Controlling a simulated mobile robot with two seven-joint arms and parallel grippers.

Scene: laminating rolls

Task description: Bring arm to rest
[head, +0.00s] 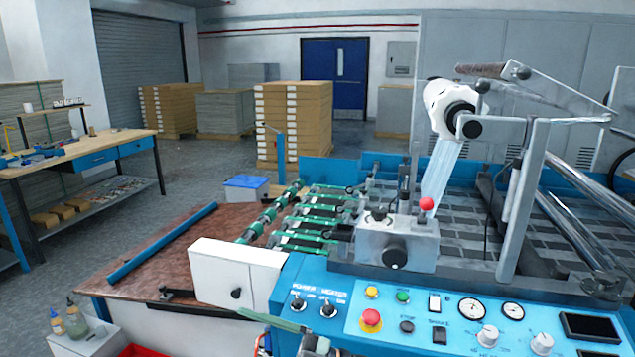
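Neither of my grippers can be made out in the head view. The laminating machine (350,275) fills the lower right, with a blue front panel. A white film roll (437,100) sits high on the machine's grey arm, and clear film (440,180) hangs down from it. A grey-green bar (270,320) and a grey piece (315,345) show at the bottom edge, partly cut off; I cannot tell what they belong to.
A red-brown table (175,245) with a blue bar (162,243) stands left of the machine. A workbench (75,160) is at the far left. Stacked pallets (293,122) stand at the back. Bottles (75,320) are at the lower left. Grey floor between them is open.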

